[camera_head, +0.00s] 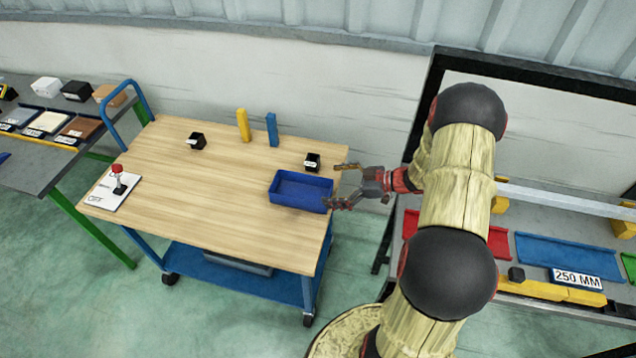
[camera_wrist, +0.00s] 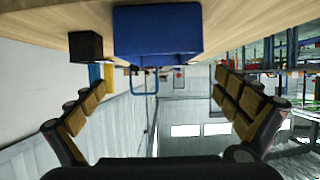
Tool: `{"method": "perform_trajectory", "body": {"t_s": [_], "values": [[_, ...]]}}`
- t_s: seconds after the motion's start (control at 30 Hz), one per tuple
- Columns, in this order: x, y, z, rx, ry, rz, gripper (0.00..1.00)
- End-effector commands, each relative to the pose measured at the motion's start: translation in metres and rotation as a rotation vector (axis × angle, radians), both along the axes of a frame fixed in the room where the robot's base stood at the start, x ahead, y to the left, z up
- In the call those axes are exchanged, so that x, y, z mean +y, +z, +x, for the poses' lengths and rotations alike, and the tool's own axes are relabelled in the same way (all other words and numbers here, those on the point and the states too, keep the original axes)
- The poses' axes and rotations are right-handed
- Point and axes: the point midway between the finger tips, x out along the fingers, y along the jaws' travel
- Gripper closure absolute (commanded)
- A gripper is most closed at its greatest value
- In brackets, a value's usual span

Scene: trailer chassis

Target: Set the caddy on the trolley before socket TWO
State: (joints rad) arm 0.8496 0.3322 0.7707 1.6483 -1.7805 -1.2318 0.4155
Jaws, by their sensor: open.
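A blue open-topped caddy (camera_head: 301,204) rests on the wooden top of the trolley (camera_head: 190,225), near its right edge. My gripper (camera_head: 343,186) is just right of the caddy, its fingers spread and nothing between them. In the wrist view the caddy (camera_wrist: 158,32) shows at the top, ahead of the open fingers (camera_wrist: 165,88), apart from them. A small black block with a pale label (camera_head: 312,162) stands behind the caddy, and a similar block (camera_head: 198,141) stands farther left. The labels are too small to read.
A yellow post (camera_head: 243,125) and a blue post (camera_head: 272,129) stand at the trolley's back. A red-knobbed lever on a white plate (camera_head: 118,183) sits at its left end. The middle of the top is clear. A bench with trays (camera_head: 565,255) is at right.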

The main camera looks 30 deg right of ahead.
Motion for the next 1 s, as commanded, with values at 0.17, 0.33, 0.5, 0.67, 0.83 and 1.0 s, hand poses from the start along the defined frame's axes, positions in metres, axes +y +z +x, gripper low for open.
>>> {"method": "perform_trajectory", "body": {"t_s": [0.17,0.33,0.5,0.67,0.83,1.0], "values": [[-0.008,0.007,-0.004,-0.003,-0.007,-0.015,0.0],[-0.022,0.041,0.037,-0.028,-0.107,-0.165,0.0],[-0.04,0.126,0.091,-0.06,-0.341,-0.408,0.0],[-0.04,0.211,0.095,-0.043,-0.577,-0.54,0.0],[-0.016,0.279,0.05,0.042,-0.79,-0.569,0.0],[0.035,0.309,-0.03,0.202,-0.91,-0.5,0.0]]}}
